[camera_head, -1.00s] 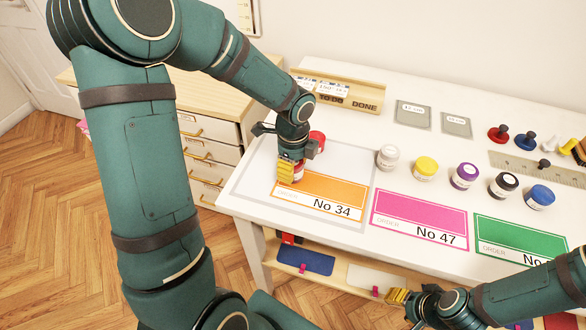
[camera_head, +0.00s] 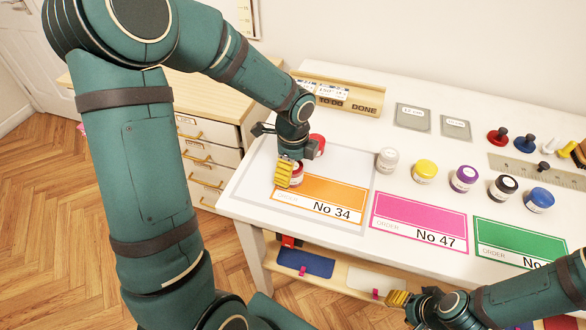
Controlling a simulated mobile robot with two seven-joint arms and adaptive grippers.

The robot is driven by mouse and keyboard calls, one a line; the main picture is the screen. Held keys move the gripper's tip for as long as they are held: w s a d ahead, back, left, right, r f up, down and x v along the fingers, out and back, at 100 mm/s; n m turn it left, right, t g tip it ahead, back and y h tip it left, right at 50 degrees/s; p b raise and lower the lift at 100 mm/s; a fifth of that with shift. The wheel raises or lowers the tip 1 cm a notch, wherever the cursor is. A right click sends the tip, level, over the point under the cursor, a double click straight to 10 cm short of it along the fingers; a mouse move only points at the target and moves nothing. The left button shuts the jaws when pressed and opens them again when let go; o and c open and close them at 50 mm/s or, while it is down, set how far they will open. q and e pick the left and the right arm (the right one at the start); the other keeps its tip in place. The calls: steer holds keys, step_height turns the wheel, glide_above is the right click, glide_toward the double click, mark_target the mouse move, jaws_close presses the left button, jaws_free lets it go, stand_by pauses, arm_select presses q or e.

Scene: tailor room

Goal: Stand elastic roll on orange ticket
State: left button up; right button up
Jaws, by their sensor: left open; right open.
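The orange ticket (camera_head: 335,193), marked No 34, lies flat at the left of the white table. A small red and white item (camera_head: 297,174), which looks like the elastic roll, stands at the ticket's upper left corner. It is partly hidden behind the yellow fingers of my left gripper (camera_head: 289,173). That gripper is open and points down right at the item; whether a finger touches it cannot be told. A second red-topped item (camera_head: 318,144) is just behind the gripper's wrist. My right gripper (camera_head: 398,299) is open and empty, low in front of the table.
A pink ticket (camera_head: 418,212) and a green ticket (camera_head: 515,237) lie to the right. Several jars, such as a white one (camera_head: 387,160) and a yellow one (camera_head: 425,170), stand behind them. A wooden To Do/Done holder (camera_head: 345,95) is at the back. A shelf (camera_head: 335,272) is below.

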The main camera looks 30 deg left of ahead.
arm_select(q)
step_height(320, 180, up, 6)
steer(key=shift+r+p, duration=0.25)
steer(key=shift+p, duration=0.5)
